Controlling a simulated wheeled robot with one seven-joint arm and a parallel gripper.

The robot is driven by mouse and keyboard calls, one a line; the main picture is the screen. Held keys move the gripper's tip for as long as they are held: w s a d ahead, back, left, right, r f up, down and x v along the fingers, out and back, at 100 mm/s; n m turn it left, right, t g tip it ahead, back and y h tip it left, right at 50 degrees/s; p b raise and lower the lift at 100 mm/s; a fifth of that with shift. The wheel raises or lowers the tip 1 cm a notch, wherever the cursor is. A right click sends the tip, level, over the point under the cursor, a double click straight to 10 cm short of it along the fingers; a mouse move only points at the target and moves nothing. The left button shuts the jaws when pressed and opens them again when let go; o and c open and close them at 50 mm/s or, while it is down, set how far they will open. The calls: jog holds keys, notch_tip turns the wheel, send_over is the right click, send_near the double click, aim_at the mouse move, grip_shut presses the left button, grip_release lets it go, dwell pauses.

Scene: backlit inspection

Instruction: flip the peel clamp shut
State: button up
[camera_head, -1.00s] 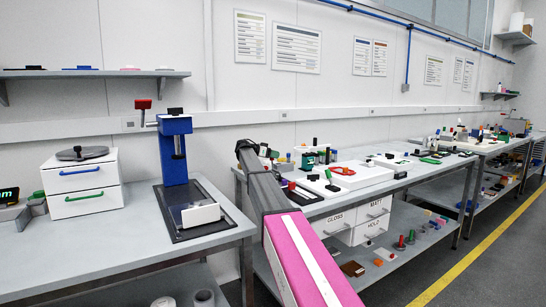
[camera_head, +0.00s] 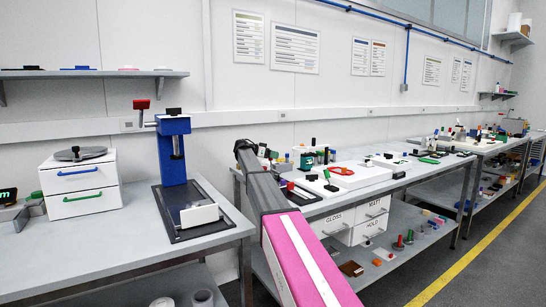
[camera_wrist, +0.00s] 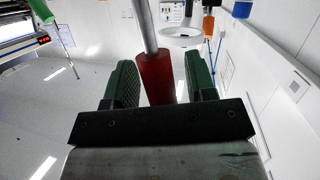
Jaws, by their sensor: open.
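My gripper (camera_wrist: 163,76) is open in the wrist view, with one green-padded finger on each side. A red cylindrical grip (camera_wrist: 158,80) on a metal rod (camera_wrist: 145,25) stands between the fingers, with a narrow gap at the right finger. It looks like a lever handle; I cannot tell from this view whether it belongs to the peel clamp. In the head view my arm reaches the middle bench, and its dark end (camera_head: 246,150) hides the fingers and what is between them. The clamp's body cannot be made out.
A blue press (camera_head: 173,155) with a red-knobbed lever and a white drawer box (camera_head: 82,185) stand on the left bench. The middle bench holds a white tray (camera_head: 350,178) and several small items close to my arm. A white ring (camera_wrist: 181,37) shows beyond the fingers.

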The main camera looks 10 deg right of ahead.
jog(key=v, duration=1)
jog(key=shift+a, duration=0.35)
jog(key=shift+s, duration=0.1)
